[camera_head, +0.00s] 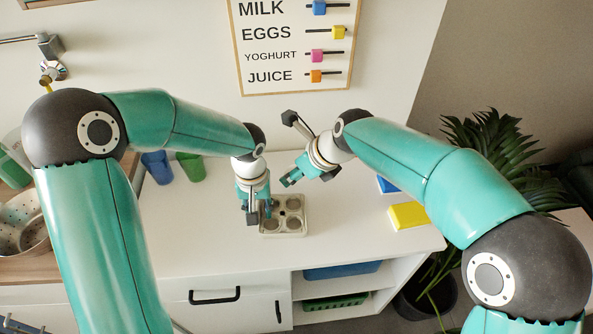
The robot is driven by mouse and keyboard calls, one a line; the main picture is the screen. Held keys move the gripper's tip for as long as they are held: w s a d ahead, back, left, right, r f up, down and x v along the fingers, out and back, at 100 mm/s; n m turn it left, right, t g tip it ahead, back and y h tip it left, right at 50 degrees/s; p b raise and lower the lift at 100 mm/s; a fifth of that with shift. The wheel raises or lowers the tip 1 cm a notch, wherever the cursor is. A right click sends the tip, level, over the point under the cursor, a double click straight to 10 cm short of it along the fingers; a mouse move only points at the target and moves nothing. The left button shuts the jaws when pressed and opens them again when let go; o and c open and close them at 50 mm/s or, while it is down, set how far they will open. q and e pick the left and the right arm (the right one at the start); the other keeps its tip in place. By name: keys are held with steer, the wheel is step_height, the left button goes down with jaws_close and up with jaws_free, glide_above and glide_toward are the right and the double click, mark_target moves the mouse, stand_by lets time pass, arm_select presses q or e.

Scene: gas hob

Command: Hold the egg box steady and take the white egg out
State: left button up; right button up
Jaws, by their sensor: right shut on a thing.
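The egg box (298,233) is a small pale tray with several round, dark cups, on the white worktop at the centre. No egg shows in its visible cups. My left gripper (260,213) points down at the box's left edge, with a finger on either side of it. Whether it grips the wall is unclear. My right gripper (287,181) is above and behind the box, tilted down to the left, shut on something. What it holds is too small and hidden to make out; I take it for the white egg.
A blue cup (157,167) and a green cup (191,166) stand at the back left. A yellow block (409,216) and a blue item (388,185) lie at the right. A colander (22,225) is far left. The worktop front is clear.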

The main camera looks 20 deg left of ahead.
arm_select(q)
step_height(320, 180, up, 12)
stand_by(0.7)
